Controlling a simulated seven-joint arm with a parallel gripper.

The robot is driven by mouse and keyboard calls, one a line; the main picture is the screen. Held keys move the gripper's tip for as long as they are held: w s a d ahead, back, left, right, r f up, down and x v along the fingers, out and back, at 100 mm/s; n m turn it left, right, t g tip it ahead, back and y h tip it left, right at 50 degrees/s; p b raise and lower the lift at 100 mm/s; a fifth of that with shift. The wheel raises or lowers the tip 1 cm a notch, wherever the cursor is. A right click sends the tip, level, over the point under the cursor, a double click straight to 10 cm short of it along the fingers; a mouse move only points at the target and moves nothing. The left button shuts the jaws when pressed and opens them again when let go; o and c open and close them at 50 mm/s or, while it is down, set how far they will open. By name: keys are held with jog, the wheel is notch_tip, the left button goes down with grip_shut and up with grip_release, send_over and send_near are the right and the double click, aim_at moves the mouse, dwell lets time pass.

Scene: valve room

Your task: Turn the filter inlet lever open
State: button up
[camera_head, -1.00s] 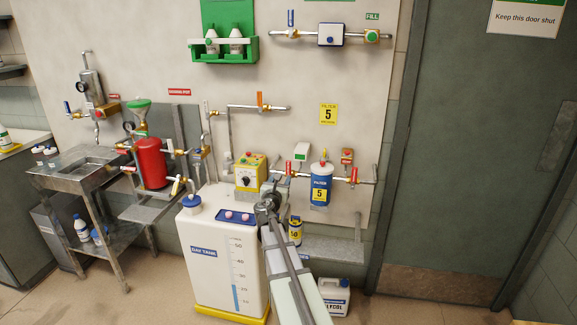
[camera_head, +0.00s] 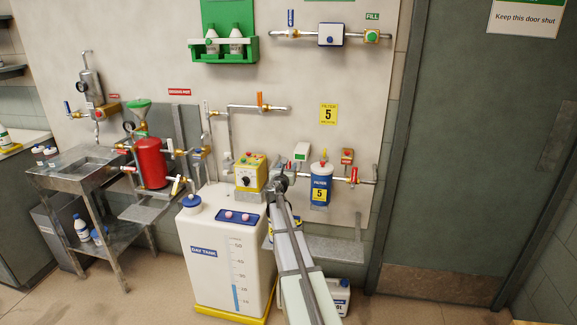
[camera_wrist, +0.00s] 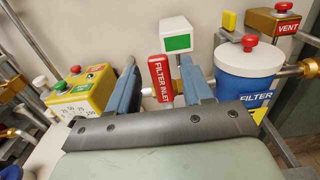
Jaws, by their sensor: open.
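The red filter inlet lever (camera_wrist: 160,78), lettered FILTER INLET, stands roughly upright in the wrist view. It shows between the two blue-grey fingers of my gripper (camera_wrist: 158,64), with a gap on each side. My gripper is open; whether it touches the lever is not visible. In the head view my gripper (camera_head: 280,183) is just left of the blue filter housing (camera_head: 320,185), which also shows at right in the wrist view (camera_wrist: 246,75).
A yellow control box (camera_wrist: 82,92) with buttons is left of my gripper. A white box with a green face (camera_wrist: 176,38) is behind the lever. A vent box with a red knob (camera_wrist: 275,20) is at right. The white day tank (camera_head: 215,262) stands below.

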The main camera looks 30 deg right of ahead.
jog(key=shift+x, duration=1.35)
grip_shut()
